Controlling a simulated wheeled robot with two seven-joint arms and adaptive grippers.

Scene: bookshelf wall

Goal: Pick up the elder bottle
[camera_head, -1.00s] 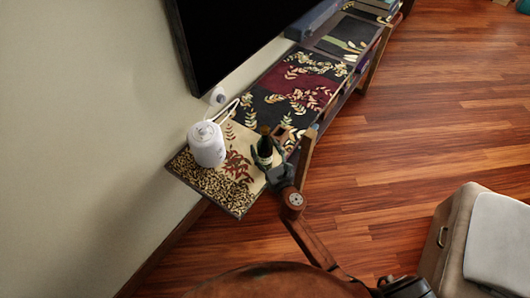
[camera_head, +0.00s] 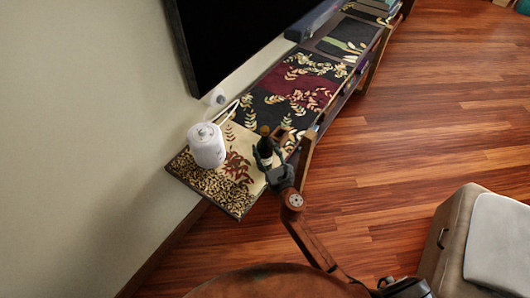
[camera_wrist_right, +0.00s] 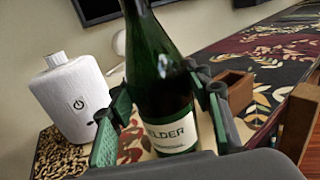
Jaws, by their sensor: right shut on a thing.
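The elder bottle (camera_wrist_right: 160,85) is dark green glass with a white label reading "ELDER" in the right wrist view. It stands between the two fingers of my right gripper (camera_wrist_right: 160,118), which is shut on it. In the head view the bottle (camera_head: 265,147) shows small and dark above the right gripper (camera_head: 268,161), over the front edge of the patterned console top (camera_head: 238,205). The gripper hides its lower part, and I cannot tell whether its base touches the top. My left gripper is not in view.
A white canister-like device (camera_head: 206,147) with a power symbol stands left of the bottle. A small brown wooden box (camera_wrist_right: 232,92) is close behind it on the right. A black screen (camera_head: 240,40) hangs on the wall. A grey ottoman (camera_head: 480,245) stands on the open wooden floor.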

